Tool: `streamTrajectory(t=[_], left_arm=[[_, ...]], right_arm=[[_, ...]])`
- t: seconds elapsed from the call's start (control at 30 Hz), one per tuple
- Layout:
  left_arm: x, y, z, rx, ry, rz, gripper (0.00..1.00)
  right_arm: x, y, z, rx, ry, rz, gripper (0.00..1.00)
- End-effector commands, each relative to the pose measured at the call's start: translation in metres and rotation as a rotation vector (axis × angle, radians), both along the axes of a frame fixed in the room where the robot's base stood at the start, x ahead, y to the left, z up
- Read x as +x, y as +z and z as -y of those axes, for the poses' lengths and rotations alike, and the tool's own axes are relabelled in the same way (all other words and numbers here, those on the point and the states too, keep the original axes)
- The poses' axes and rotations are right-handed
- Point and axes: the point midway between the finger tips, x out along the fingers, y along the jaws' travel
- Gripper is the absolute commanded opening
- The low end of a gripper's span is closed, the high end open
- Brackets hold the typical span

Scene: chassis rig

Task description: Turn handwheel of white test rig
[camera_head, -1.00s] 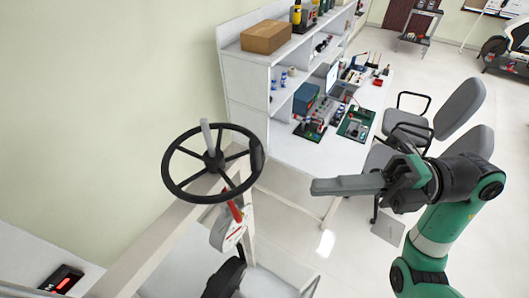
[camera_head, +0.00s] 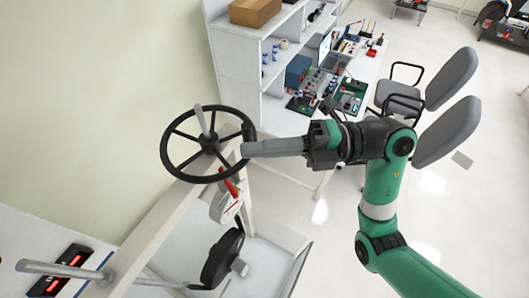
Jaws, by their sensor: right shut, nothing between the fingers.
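The black handwheel (camera_head: 168,165) with several spokes is mounted on the white test rig (camera_head: 155,225) left of centre in the head view. A grey handle or shaft stands up near its hub. My right gripper (camera_head: 246,149) is shut and empty. Its fingertips are at the right side of the wheel's rim and overlap it in the picture; I cannot tell whether they touch. The part of the rim behind the fingertips is hidden. My left gripper is not in view.
A red-handled part (camera_head: 227,187) hangs below the wheel, with a black disc (camera_head: 222,258) lower down. A workbench with shelves and a cardboard box (camera_head: 254,11) stands behind. Grey chairs (camera_head: 448,130) are at the right. A grey bar (camera_head: 60,270) is at lower left.

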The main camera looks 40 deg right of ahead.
Motion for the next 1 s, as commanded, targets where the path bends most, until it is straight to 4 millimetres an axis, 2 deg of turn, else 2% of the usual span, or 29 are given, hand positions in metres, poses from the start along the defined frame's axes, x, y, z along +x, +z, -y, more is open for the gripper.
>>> streamTrajectory(t=[0.57, 0.87, 1.0], left_arm=[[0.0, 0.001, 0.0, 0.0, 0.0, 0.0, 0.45], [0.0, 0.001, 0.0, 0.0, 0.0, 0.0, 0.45], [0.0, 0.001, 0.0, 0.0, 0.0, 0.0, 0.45]], right_arm=[[0.008, 0.0, 0.01, 0.0, -0.001, 0.0, 0.0], [0.007, 0.0, 0.009, 0.0, 0.0, 0.001, 0.0], [0.001, -0.001, -0.001, 0.0, 0.009, 0.001, 0.0]])
